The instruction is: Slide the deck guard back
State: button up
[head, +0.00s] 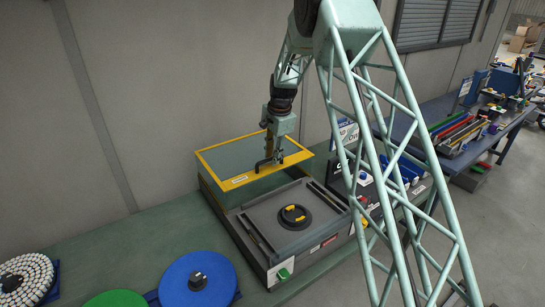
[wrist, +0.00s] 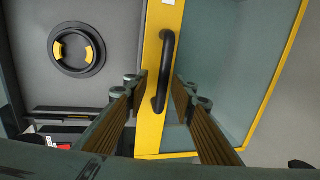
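The deck guard (head: 202,152) is a clear cover with a yellow frame. It stands over the rear part of a grey machine deck (head: 250,250), leaving the front part uncovered. Its yellow front bar (wrist: 151,75) carries a black bar handle (wrist: 167,60), which also shows in the head view (head: 262,163). My gripper (wrist: 160,92) is open, with one finger on each side of the handle and a visible gap to it on both sides. In the head view my gripper (head: 272,150) is low over the front bar. Whether it touches the guard is hard to tell.
A dark round hub with yellow parts (head: 295,215) sits on the uncovered deck, between slim rails. A green button (head: 284,273) is on the machine's front. Blue (head: 198,281) and green (head: 115,299) discs lie left on the bench. A box with a sign stands right of the machine.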

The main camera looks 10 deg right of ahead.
jog(key=shift+r, duration=0.1)
notch_tip(320, 180, up, 12)
jog(key=s, duration=0.2)
jog(key=shift+d+f, duration=0.2)
jog(key=shift+d, duration=0.25)
jog(key=shift+s, duration=0.1)
dwell(0.5)
jog(key=s+r+n+b, duration=0.25)
jog(key=s+r, duration=0.25)
jog(key=s, duration=0.6)
jog(key=s+r+n+t+b, duration=0.1)
jog(key=s+r+n+b, duration=0.15)
jog(key=s+r, duration=0.6)
jog(key=s+r+n+b, duration=0.2)
jog(key=s+r+b, duration=0.1)
jog(key=s, duration=1.1)
jog(key=s+f+n+b, duration=0.3)
jog(key=s+f+b, duration=0.1)
jog(key=s, duration=1.3)
jog(key=s+f+n+t+b, duration=0.1)
jog(key=s+f+n+b, duration=0.2)
jog(key=s, duration=1.5)
notch_tip(320, 180, down, 3)
jog(key=shift+d+h+b, duration=0.2)
jog(key=shift+h+b, duration=0.2)
jog(key=shift+b, duration=0.05)
